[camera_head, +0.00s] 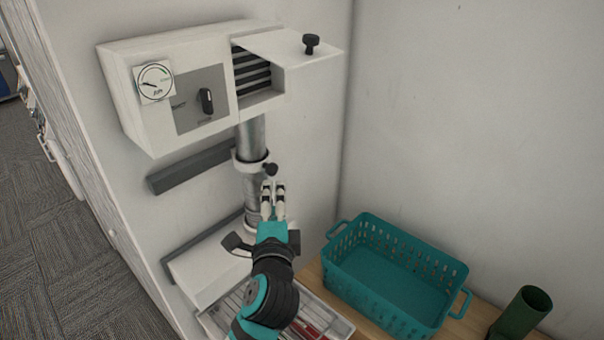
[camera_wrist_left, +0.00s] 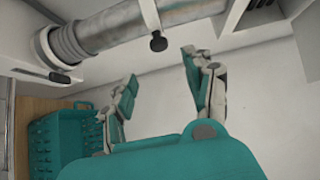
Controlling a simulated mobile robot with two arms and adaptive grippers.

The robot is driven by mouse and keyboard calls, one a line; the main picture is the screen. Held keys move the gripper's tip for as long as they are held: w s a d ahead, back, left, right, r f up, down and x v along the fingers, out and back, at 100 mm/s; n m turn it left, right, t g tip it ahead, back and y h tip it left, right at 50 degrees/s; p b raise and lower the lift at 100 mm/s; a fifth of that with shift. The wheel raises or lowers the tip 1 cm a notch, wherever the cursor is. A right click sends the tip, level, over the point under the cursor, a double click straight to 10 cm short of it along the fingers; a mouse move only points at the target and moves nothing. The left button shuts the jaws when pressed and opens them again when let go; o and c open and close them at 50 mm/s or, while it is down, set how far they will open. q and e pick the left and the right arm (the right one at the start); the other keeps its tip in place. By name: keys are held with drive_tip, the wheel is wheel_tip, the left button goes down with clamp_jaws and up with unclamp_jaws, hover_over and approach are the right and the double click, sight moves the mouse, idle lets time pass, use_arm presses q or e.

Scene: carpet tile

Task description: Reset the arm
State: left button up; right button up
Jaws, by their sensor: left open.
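My left gripper (camera_head: 273,196) is in front of the wall unit's metal duct in the head view, its fingers pointing up. In the left wrist view my left gripper (camera_wrist_left: 163,92) has its two fingers spread apart with nothing between them. The ribbed duct (camera_wrist_left: 110,32) with a black knob (camera_wrist_left: 158,42) runs just beyond the fingers. The same duct (camera_head: 251,140) shows in the head view below the white box, with a dark knob at its collar. My right gripper is in neither view.
A white wall box (camera_head: 130,115) with a gauge and an open flap hangs above. A teal basket (camera_head: 395,270) stands on the wooden surface at right, with a green cylinder (camera_head: 520,312) near it. A white tray (camera_head: 338,323) with red items lies below my arm.

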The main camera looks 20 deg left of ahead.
use_arm(q)
drive_tip(key=s+a+f+n+g+h, duration=0.1)
drive_tip(key=s+f+n+g+h, duration=0.15)
drive_tip(key=s+f, duration=0.4)
drive_tip(key=s+f+n+g+h, duration=0.1)
drive_tip(key=s+f+n+g, duration=0.3)
drive_tip(key=f, duration=0.6)
drive_tip(key=s+d+f+n+g+h, duration=0.2)
drive_tip(key=s+f+n+g, duration=0.15)
drive_tip(key=s, duration=0.45)
drive_tip(key=s+d+f+n+g+h, duration=0.25)
drive_tip(key=s+f, duration=0.25)
drive_tip(key=s, duration=0.4)
wheel_tip(320, 180, down, 28)
drive_tip(key=m+g+y+b, duration=0.1)
drive_tip(key=g+b, duration=0.1)
drive_tip(key=b, duration=0.2)
drive_tip(key=s+a+f+b, duration=0.1)
drive_tip(key=s+a+f, duration=0.1)
drive_tip(key=s+f, duration=0.6)
drive_tip(key=s+a+f+g+b, duration=0.1)
drive_tip(key=s+a+f, duration=0.1)
drive_tip(key=s+f, duration=0.7)
wheel_tip(320, 180, down, 3)
drive_tip(key=shift+s+f, duration=0.1)
drive_tip(key=shift+s, duration=0.05)
